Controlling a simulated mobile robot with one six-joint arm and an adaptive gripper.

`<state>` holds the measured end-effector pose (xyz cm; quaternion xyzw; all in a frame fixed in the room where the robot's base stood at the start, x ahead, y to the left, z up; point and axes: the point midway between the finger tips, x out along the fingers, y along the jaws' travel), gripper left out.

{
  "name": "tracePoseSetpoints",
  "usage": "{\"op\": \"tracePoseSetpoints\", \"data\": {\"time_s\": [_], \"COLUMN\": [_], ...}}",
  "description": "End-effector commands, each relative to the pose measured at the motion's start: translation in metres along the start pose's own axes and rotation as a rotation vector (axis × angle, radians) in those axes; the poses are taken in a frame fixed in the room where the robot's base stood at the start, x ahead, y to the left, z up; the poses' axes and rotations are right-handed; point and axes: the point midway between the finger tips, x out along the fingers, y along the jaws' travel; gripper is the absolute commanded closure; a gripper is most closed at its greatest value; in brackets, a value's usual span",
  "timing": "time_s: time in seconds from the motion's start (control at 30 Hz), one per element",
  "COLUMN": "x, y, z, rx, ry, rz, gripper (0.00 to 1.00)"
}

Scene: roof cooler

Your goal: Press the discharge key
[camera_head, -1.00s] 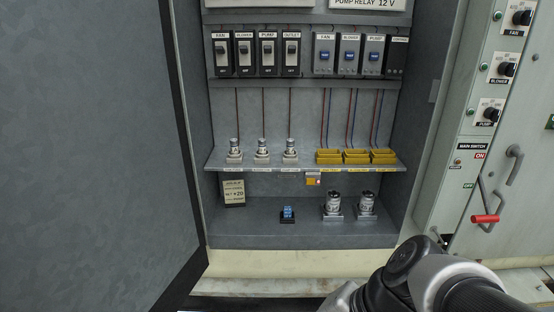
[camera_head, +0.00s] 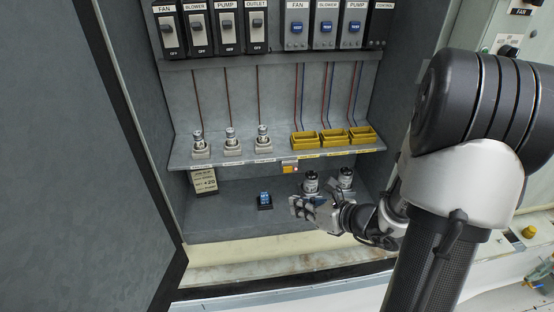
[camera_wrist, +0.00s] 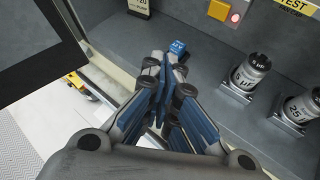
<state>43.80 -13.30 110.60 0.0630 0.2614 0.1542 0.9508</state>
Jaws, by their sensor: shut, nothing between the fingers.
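A small yellow unit (camera_head: 289,167) with a lit red button sits under the front edge of the shelf; it is the likely discharge key, but no such label is readable. In the wrist view the yellow part (camera_wrist: 219,10) is at the top edge, with the glowing red button (camera_wrist: 236,17) to its right. My gripper (camera_head: 297,205) is low inside the cabinet, below and apart from the yellow unit, in front of the capacitors. In the wrist view my gripper (camera_wrist: 167,66) has its fingers together and empty.
A blue relay (camera_head: 264,200) stands on the cabinet floor left of my gripper. Two capacitors (camera_head: 311,184) (camera_wrist: 293,109) stand in holders to the right. The shelf (camera_head: 276,161) carries fuses and yellow trays (camera_head: 333,138). The cabinet door (camera_head: 60,150) is open at left.

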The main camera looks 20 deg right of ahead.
Motion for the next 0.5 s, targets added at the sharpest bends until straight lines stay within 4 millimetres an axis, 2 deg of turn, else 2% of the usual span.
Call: {"op": "tracePoseSetpoints", "data": {"time_s": [0.5], "x": [0.006], "y": [-0.0059], "z": [0.0049], "rx": [0.004], "ry": [-0.002], "rz": [-0.003], "gripper": [1.0]}}
